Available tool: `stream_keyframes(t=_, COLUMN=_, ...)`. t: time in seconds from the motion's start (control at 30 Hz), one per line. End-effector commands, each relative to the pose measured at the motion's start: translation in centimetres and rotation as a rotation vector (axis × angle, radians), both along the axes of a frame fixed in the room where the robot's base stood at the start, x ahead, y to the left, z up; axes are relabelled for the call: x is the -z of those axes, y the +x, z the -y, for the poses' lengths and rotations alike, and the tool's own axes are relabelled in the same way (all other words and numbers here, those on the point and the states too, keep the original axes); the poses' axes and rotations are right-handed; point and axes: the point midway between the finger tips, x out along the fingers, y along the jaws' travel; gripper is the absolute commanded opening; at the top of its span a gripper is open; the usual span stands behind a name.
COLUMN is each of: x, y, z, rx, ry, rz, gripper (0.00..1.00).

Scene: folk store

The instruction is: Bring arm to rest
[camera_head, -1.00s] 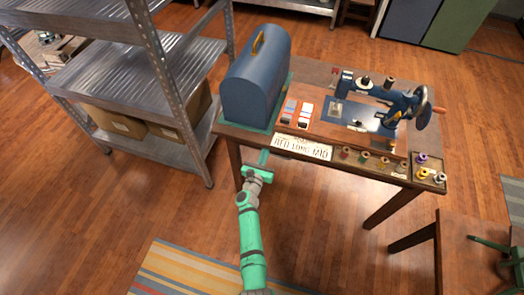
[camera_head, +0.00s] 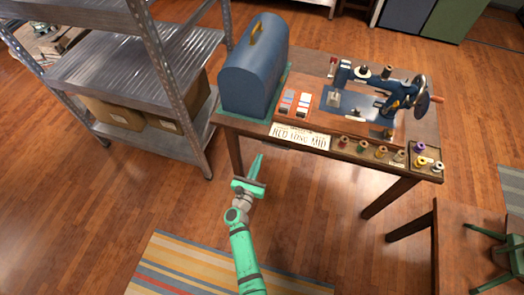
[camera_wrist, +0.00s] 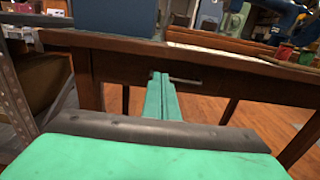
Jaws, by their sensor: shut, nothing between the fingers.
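My gripper (camera_head: 257,166) is green and stands in front of the sewing table (camera_head: 225,122), below its front left edge. In the wrist view my gripper (camera_wrist: 161,80) has its two fingers pressed together with nothing between them. The fingers point toward the table's front apron, and the table edge (camera_wrist: 110,42) runs across above them.
On the table are a blue domed case (camera_head: 253,70), a blue sewing machine (camera_head: 370,95) and several thread spools. A metal shelf (camera_head: 130,75) stands at left. A smaller wooden table (camera_head: 455,250) is at lower right. Open floor lies between.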

Motion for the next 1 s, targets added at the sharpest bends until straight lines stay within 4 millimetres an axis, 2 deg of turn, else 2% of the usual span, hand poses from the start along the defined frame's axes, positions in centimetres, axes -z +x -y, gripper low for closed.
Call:
stream_keyframes(t=0.2, x=0.0, y=-2.0, z=-1.3, rx=-0.007, ry=0.0, rz=0.0, gripper=0.0)
stream_keyframes(t=0.53, x=0.0, y=-2.4, z=-1.3, rx=-0.006, ry=-0.005, rz=-0.002, gripper=0.0)
stream_keyframes(t=0.63, x=-0.1, y=-3.3, z=-1.1, rx=-0.014, ry=-0.055, rz=-0.016, gripper=0.0)
stream_keyframes(t=0.77, x=-0.5, y=-6.6, z=-0.4, rx=-0.038, ry=-0.237, rz=-0.071, gripper=0.0)
stream_keyframes(t=1.0, x=-2.7, y=-14.9, z=-0.2, rx=-0.112, ry=-0.766, rz=-0.216, gripper=0.0)
